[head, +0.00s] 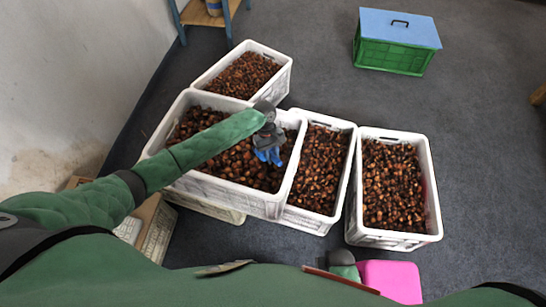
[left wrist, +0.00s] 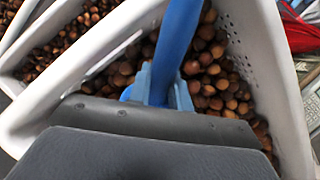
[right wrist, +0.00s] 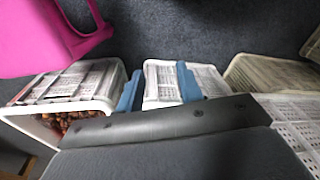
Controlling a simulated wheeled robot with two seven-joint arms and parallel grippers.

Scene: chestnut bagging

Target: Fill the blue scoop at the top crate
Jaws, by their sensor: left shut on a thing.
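The top crate (head: 235,198) is a white crate of brown chestnuts, raised above its neighbours at the centre left of the head view. My left gripper (head: 267,136) is over its right part, shut on the blue scoop (head: 268,156). The scoop points down at the chestnuts; I cannot tell whether it touches them or holds any. In the left wrist view, the scoop's blue handle (left wrist: 176,42) stands between the fingers, with chestnuts and the white crate wall (left wrist: 268,70) behind. My right gripper (right wrist: 160,88) is open and empty, its blue fingers apart.
Other white crates of chestnuts stand behind (head: 283,85), beside (head: 305,221) and at the right (head: 392,240). A pink object (head: 392,280) is near my right arm. A green crate with a blue lid (head: 398,25) stands far back on clear grey floor. A wall is at left.

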